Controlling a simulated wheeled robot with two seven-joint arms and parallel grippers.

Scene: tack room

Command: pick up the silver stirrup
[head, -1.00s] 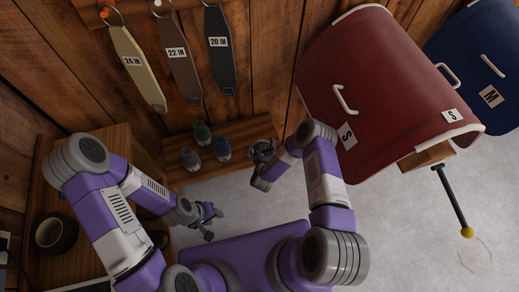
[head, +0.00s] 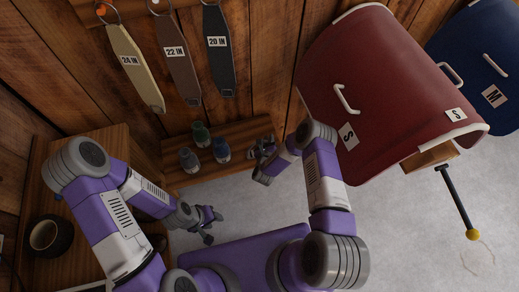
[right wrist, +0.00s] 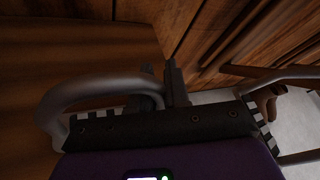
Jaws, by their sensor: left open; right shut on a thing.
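The silver stirrup shows in the right wrist view as a smooth grey metal loop (right wrist: 62,101), curving out to the left from my right gripper (right wrist: 174,85). In the head view, my right gripper (head: 262,148) is at the right end of the low wooden shelf (head: 232,135). It is shut on the stirrup, which is small, dark and mostly hidden by the fingers there. I cannot tell its exact tilt. My left gripper (head: 207,216) is open and empty over the floor, left of the purple base and apart from the stirrup.
Several small bottles (head: 201,135) stand on the shelf left of my right gripper. A red saddle (head: 390,90) and a blue saddle (head: 480,60) are at the right. Labelled leathers (head: 178,70) hang on the wall. A dark mug (head: 50,237) is at the left. Grey floor (head: 400,230) is open.

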